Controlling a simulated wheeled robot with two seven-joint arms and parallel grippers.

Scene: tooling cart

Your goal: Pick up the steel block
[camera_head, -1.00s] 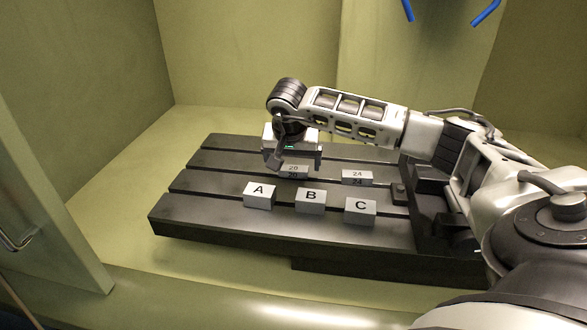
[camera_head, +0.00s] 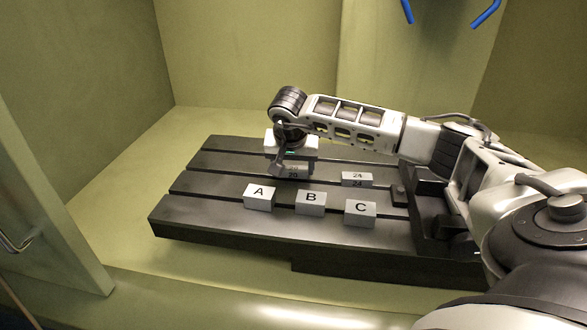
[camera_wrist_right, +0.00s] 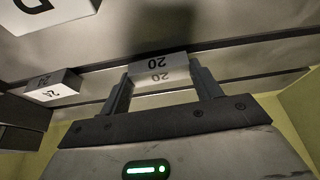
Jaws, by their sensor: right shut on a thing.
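The steel block marked 20 (camera_head: 292,173) sits on the dark slotted plate, partly hidden by my right gripper in the head view. My right gripper (camera_head: 290,168) is over it from above, with its fingers shut on the block. In the right wrist view the block (camera_wrist_right: 158,68) shows its 20 label between the two fingertips (camera_wrist_right: 162,88). A second steel block, marked 24 (camera_head: 357,178), sits to the right on the same plate; it also shows in the wrist view (camera_wrist_right: 53,86). My left gripper is not in view.
Blocks A (camera_head: 259,197), B (camera_head: 311,202) and C (camera_head: 360,213) stand in a row on the front of the slotted plate (camera_head: 210,215). A dark raised fixture (camera_head: 425,190) stands at the plate's right end. The back left of the plate is bare.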

